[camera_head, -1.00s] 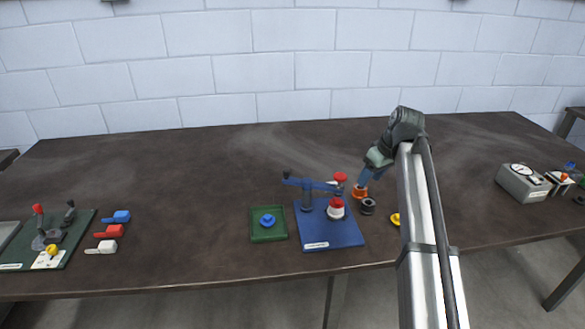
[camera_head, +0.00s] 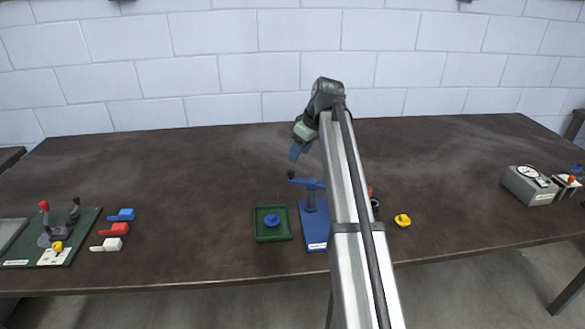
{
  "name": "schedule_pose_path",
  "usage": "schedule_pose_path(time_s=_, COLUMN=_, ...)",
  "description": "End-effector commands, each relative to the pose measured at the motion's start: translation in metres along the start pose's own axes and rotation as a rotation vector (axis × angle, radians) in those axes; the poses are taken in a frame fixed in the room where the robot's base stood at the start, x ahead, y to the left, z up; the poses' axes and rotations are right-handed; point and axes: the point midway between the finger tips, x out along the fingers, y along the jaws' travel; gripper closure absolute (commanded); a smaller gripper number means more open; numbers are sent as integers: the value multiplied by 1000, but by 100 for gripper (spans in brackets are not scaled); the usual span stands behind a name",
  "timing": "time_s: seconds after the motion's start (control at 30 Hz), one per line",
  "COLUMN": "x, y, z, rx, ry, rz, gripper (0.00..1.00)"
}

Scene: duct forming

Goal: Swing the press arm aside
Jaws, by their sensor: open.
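The blue press stands on a blue base plate (camera_head: 313,237) near the front middle of the table. Its blue press arm (camera_head: 308,183) shows its left end, with a dark knob (camera_head: 291,174). My own arm hides the right part of the press, including the red and white parts seen earlier. My gripper (camera_head: 299,151) is open, with blue fingers pointing down, above and behind the dark knob in the picture. It looks empty and apart from the press arm.
A green tray (camera_head: 260,237) holding a blue piece (camera_head: 272,221) sits left of the press. A yellow piece (camera_head: 403,220) lies to the right. A green lever board (camera_head: 40,262) and several coloured blocks are far left; a gauge box (camera_head: 530,186) is far right.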

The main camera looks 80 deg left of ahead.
Motion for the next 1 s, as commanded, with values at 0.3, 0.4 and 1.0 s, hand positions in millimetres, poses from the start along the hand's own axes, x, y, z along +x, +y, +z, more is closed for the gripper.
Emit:
schedule_pose_path(time_s=0.3, x=54, y=0, z=1, rx=1, ry=-2, rz=-1, gripper=50)
schedule_pose_path(time_s=0.4, x=65, y=1, z=0, rx=1, ry=-1, rz=0, gripper=50)
schedule_pose_path(time_s=1.0, x=81, y=1, z=0, rx=1, ry=0, rz=1, gripper=55)
